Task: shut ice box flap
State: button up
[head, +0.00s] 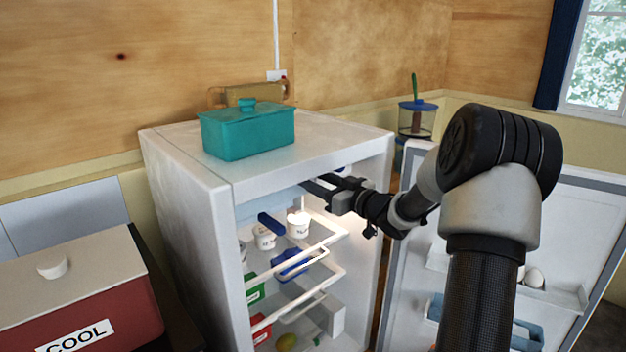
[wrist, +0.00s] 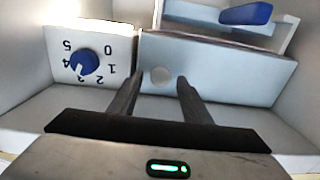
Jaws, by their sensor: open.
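The ice box (head: 262,207) is a pale blue part at the top inside the open fridge (head: 190,215). In the wrist view a pale blue panel (wrist: 225,72) fills the middle, with a white-edged part and a blue handle (wrist: 245,14) beyond it. The handle also shows in the head view (head: 270,224). I cannot tell how far the flap stands open. My gripper (head: 312,187) reaches in under the fridge top, its fingers apart and empty. In the wrist view its fingertips (wrist: 158,80) point at the panel; contact is unclear.
A dial with a blue knob (wrist: 84,62) is beside the panel. Fridge shelves (head: 300,265) below hold pots and boxes. The fridge door (head: 500,235) stands open at right. A teal lidded box (head: 248,132) sits on top. A red cool box (head: 75,295) is at left.

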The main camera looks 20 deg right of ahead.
jog(key=v, duration=1.6)
jog(key=shift+p, duration=0.3)
